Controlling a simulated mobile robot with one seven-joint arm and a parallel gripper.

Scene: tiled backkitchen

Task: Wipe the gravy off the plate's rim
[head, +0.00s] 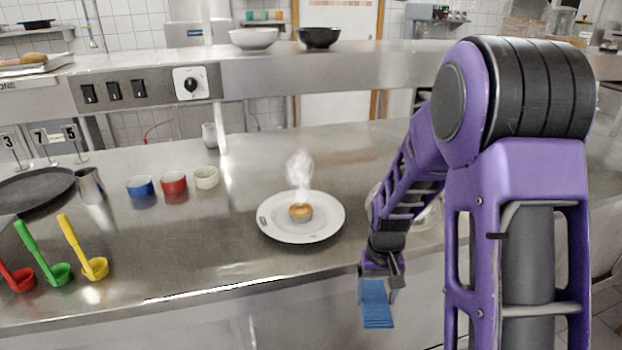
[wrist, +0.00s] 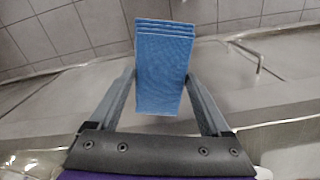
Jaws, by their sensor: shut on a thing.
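A white plate (head: 276,229) lies on the steel counter, left of my arm in the head view. A small browned pie (head: 300,212) sits in its middle, with pale steam above it. My gripper (head: 380,279) is shut on a folded blue cloth (head: 377,305), which hangs down in front of the counter's front edge, right of and nearer than the plate. The cloth (wrist: 163,65) also shows between both fingers in the wrist view.
Blue (head: 140,187), red (head: 173,182) and cream (head: 206,177) pots stand behind and left of the plate. Red, green (head: 60,273) and yellow (head: 96,267) ladles lie at left. Pale dishware (head: 430,216) is partly hidden behind my arm. The counter (head: 200,240) is clear left of the plate.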

